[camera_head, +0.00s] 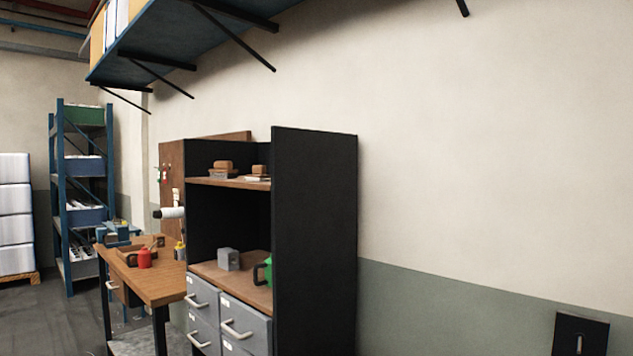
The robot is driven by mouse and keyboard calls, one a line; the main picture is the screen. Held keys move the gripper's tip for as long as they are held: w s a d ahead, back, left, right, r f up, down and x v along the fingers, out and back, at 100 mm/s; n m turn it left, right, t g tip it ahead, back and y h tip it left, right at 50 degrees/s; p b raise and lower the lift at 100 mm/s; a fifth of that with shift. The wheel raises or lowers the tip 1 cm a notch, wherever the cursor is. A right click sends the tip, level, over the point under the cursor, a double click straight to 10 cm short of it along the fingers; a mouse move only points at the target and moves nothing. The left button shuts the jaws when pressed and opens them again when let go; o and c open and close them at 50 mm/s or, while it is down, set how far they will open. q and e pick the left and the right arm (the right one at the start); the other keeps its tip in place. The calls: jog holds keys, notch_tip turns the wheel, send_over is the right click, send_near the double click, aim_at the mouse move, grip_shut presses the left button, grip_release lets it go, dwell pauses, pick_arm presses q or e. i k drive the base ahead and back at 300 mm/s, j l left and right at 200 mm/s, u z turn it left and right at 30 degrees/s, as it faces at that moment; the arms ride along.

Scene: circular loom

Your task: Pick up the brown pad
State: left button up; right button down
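Two small brown blocks sit on the upper shelf of a black cabinet; either may be the brown pad, and I cannot tell which. The left brown block (223,166) rests on a darker flat piece. The right brown block (260,169) is smaller in view, lies on something pale and is partly cut off by the cabinet's side panel. Neither of my grippers is in view.
The black cabinet (315,240) has a wooden upper shelf (228,182), a lower shelf with a grey block (228,259) and a green object (263,271), and grey drawers (238,325). A wooden workbench (155,280) stands left. A blue wall shelf (185,45) overhangs.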

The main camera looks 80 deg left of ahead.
aim_at(258, 171)
jog(key=u, duration=2.8)
